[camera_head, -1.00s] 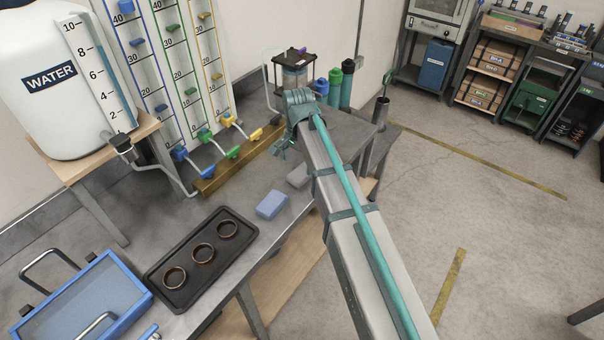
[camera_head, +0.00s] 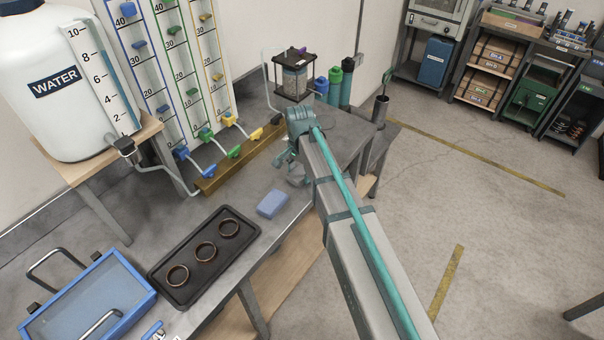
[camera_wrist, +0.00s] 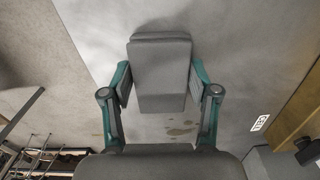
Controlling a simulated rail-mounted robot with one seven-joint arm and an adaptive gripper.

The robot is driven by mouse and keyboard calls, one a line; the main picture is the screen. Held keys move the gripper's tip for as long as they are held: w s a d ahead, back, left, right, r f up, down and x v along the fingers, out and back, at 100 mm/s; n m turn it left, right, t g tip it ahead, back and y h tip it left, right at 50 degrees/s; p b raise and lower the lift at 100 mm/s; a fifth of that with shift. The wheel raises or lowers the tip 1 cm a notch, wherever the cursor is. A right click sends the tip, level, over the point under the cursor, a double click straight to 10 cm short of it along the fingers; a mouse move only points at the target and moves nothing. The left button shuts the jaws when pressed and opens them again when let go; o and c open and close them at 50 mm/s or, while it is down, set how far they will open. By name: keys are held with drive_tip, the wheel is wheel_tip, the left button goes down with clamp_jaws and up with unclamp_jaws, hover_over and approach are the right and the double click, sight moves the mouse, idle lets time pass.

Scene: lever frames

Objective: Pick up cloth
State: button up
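A grey folded cloth (camera_wrist: 160,70) lies on the bench in the wrist view, between the two teal fingers of my gripper (camera_wrist: 159,88). The fingers are spread wide, one along each side of the cloth's near part. I cannot tell whether they touch it. In the head view my gripper (camera_head: 294,160) points down over the bench, near its front edge. It hides most of the cloth there.
A blue block (camera_head: 272,204) lies just left of my gripper. A black tray (camera_head: 158,272) with three rings and a blue-framed tray (camera_head: 148,299) are further left. A brass-coloured rail (camera_head: 207,184) with valves and a lidded jar (camera_head: 293,83) stand behind.

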drive_tip(key=c, duration=0.5)
drive_tip(key=shift+r, duration=0.2)
drive_tip(key=shift+r+b, duration=0.85)
drive_tip(key=s+a+r+b, duration=0.1)
drive_tip(key=s+r, duration=0.2)
drive_tip(key=s, duration=0.1)
drive_tip(key=s+a+r+b, duration=0.1)
drive_tip(key=s+r+b, duration=0.1)
drive_tip(key=s+r, duration=0.2)
drive_tip(key=s+a+r+b, duration=0.1)
drive_tip(key=s+r, duration=0.3)
drive_tip(key=s, duration=0.1)
drive_tip(key=shift+s+a+b, duration=0.3)
drive_tip(key=shift+a, duration=0.05)
